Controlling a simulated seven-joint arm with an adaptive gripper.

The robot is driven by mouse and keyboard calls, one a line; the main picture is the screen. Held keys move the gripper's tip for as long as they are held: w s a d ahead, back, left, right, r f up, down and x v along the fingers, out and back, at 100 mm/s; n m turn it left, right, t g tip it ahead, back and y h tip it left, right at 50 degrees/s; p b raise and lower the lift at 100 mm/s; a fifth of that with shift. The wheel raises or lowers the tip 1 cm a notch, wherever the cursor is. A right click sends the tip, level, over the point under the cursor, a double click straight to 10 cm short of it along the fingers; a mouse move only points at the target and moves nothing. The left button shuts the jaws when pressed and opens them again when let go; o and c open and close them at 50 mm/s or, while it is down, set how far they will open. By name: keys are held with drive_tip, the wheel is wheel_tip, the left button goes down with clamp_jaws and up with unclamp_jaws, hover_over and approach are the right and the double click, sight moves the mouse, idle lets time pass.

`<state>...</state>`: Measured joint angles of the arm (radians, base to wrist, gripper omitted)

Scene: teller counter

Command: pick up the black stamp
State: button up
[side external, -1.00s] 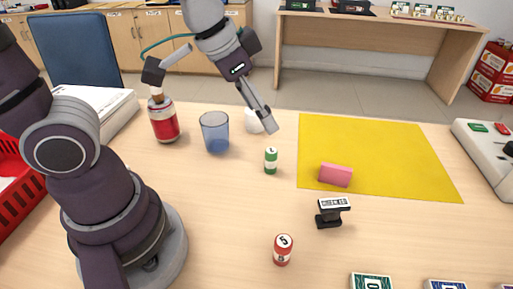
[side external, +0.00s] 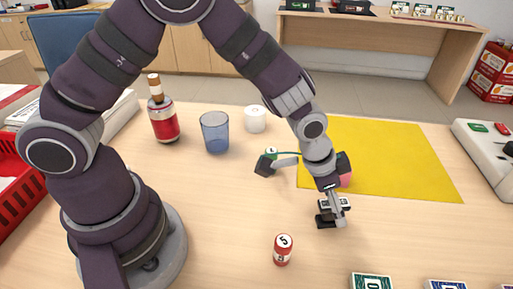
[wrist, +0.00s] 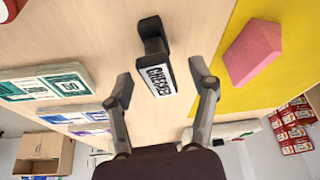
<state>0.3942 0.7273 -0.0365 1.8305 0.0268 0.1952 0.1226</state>
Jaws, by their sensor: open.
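The black stamp (wrist: 153,48) with a white lettered label stands on the wooden counter. In the wrist view it lies ahead of and between my open fingers, apart from both. In the side external view the black stamp (side external: 324,220) is partly hidden behind my gripper (side external: 336,216), which is down close to it. My gripper (wrist: 163,90) is open and empty, with one finger on each side of the label end.
A pink block (wrist: 253,52) sits on the yellow mat (side external: 400,160) beside the stamp. A red roll (side external: 283,250) stands nearer the front. Banknote bundles (side external: 372,282) lie along the front edge. A blue cup (side external: 215,132) and red bottle (side external: 163,122) stand farther back.

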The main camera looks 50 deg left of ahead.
drive_tip(key=shift+f, duration=0.25)
clamp_jaws()
drive_tip(key=shift+d+r, duration=0.1)
drive_tip(key=shift+r, duration=0.1)
